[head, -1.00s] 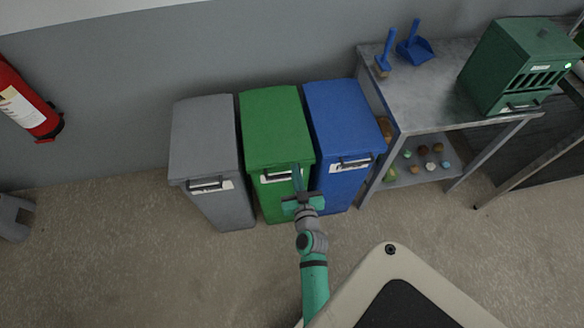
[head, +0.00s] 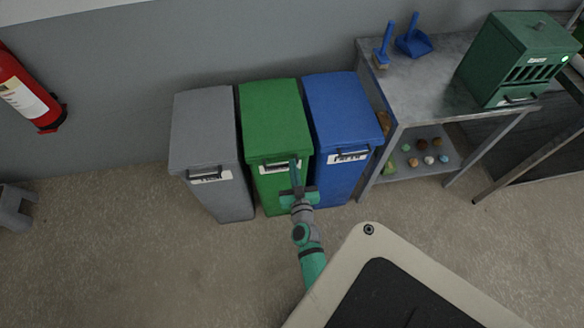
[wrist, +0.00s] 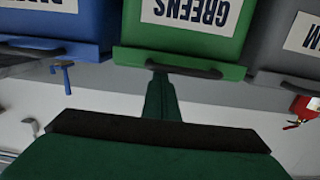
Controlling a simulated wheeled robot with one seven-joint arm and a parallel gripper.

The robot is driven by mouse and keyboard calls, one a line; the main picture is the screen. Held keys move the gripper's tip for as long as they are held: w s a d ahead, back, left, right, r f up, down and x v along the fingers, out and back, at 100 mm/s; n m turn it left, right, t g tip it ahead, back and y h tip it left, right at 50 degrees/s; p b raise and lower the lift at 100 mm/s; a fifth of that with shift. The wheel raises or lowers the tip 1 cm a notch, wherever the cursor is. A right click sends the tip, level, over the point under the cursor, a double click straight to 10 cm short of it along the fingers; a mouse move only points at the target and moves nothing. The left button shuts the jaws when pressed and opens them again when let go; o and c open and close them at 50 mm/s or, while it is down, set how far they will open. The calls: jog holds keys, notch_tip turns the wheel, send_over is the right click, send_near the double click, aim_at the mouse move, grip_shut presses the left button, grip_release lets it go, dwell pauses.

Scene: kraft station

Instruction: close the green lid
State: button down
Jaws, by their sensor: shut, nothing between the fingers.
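The green bin (head: 271,196) stands between a grey and a blue bin. Its green lid (head: 275,118) lies down over the top, looking level with the lids beside it. A dark handle (head: 281,164) is on the lid's front edge, above a white label. The wrist view is upside down and shows the label (wrist: 195,14) reading GREENS and the handle (wrist: 183,68). My gripper (head: 294,168) is shut and empty, its fingertips at the right part of the handle. In the wrist view my gripper (wrist: 159,82) points at one end of the handle; I cannot tell whether it touches.
The grey bin (head: 203,130) is close on the left and the blue bin (head: 342,112) close on the right. A metal table (head: 425,80) with a green box (head: 520,60) stands further right. A fire extinguisher (head: 28,95) hangs at left. Floor (head: 150,260) in front is clear.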

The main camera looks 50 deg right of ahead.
jog(key=shift+s+a+f+y, duration=0.15)
jog(key=shift+a+f, duration=0.05)
jog(key=shift+f, duration=0.6)
jog(key=shift+s+a+f+y, duration=0.1)
jog(key=shift+a+f+y, duration=0.05)
jog(key=shift+f, duration=0.6)
jog(key=shift+r, duration=3.5)
jog(key=s+a+f, duration=0.5)
jog(key=s, duration=0.1)
jog(key=shift+s+a, duration=0.3)
